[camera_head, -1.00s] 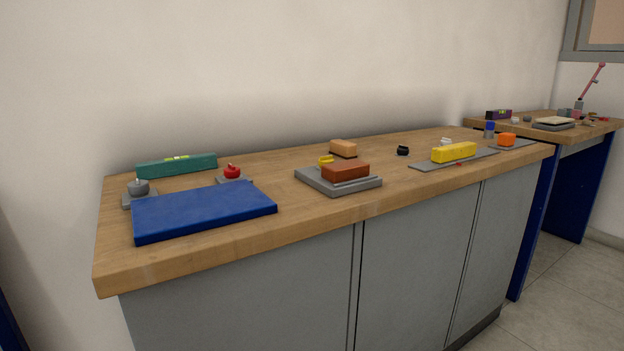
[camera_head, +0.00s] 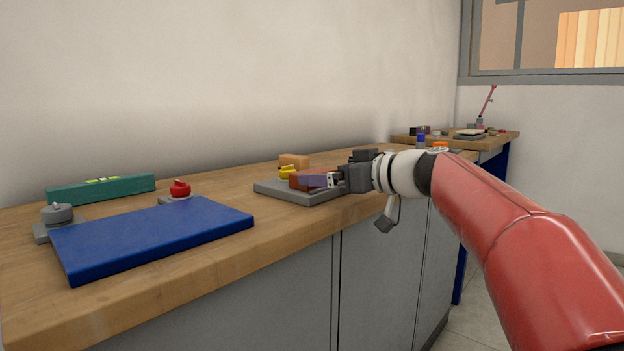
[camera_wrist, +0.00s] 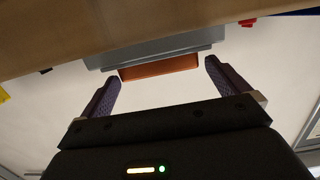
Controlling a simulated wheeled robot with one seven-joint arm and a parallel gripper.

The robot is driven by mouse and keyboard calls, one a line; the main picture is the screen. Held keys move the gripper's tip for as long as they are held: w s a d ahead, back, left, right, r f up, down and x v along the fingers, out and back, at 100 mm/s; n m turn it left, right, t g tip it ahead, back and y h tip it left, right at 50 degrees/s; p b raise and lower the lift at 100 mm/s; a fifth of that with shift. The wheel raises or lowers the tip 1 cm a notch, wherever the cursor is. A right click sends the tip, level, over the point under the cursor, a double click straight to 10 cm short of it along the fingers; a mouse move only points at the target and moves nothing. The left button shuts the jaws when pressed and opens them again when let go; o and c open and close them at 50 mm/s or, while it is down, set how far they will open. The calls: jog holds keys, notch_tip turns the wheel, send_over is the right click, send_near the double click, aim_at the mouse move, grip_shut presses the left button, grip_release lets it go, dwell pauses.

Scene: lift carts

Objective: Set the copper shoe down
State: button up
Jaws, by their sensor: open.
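A reddish-brown block (camera_head: 299,180), which I take for the copper shoe, rests on a grey stepped plate (camera_head: 275,189) on the long wooden bench in the head view. My gripper (camera_head: 318,180) reaches in from the right, its purple fingers at the block's right end and partly covering it. In the wrist view the block (camera_wrist: 158,68) shows between the two spread fingers, with the grey plate (camera_wrist: 150,48) beyond it. The gripper is open; I cannot tell whether either finger touches the block.
A small yellow piece (camera_head: 287,172) and a tan block (camera_head: 294,161) stand close behind the shoe. To the left are a blue slab (camera_head: 150,236), a red knob (camera_head: 180,189), a grey knobbed piece (camera_head: 57,215) and a teal level (camera_head: 101,189). Bare wood lies between slab and plate.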

aim_at(315, 171)
jog(key=x, duration=0.3)
jog(key=p+x, duration=0.1)
jog(key=x, duration=0.1)
jog(key=shift+d+f, duration=0.1)
jog(key=shift+f, duration=0.15)
jog(key=c, duration=1.6)
jog(key=shift+r, duration=0.2)
jog(key=shift+c, duration=0.8)
